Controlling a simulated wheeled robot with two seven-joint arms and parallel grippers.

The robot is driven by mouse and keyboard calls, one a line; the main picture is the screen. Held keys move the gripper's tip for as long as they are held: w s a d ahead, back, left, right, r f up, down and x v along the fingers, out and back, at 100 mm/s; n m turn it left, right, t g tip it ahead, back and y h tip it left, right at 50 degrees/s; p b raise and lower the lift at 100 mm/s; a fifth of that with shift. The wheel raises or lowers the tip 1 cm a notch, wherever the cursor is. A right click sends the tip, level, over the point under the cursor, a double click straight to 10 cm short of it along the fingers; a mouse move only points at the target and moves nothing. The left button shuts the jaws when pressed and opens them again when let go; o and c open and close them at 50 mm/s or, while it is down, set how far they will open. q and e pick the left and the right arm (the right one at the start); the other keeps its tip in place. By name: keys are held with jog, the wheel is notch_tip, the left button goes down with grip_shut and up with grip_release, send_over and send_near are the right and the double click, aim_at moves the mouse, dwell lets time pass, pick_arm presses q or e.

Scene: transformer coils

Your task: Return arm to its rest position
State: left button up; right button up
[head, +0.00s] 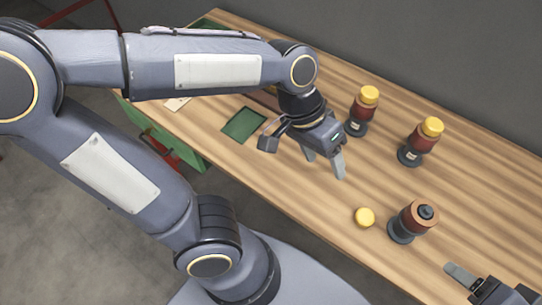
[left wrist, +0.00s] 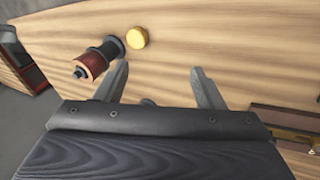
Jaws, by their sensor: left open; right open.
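My left gripper (head: 325,165) is open and empty above the wooden table, left of the coils. Its two spread fingers also show in the left wrist view (left wrist: 160,88), with only bare table between them. My right gripper (head: 462,275) shows only in part at the lower right edge of the head view; one finger is clear and the rest is cut off. It is in front of the uncapped coil (head: 418,215), apart from it.
Two coils with yellow caps, one near (head: 362,110) and one further right (head: 420,142), stand upright on the table (head: 290,190). A loose yellow cap (head: 364,217) lies beside the uncapped coil. A green square (head: 243,124) lies at the left. The table's middle is clear.

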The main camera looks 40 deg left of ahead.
pick_arm(q)
jog(key=s+a+r+n+t+y+p, duration=0.1)
jog(key=s+a+n+t, duration=0.3)
jog(key=a, duration=0.4)
jog(key=shift+s+a+t, duration=0.25)
jog(key=shift+s+t, duration=0.25)
jog(key=shift+s, duration=0.8)
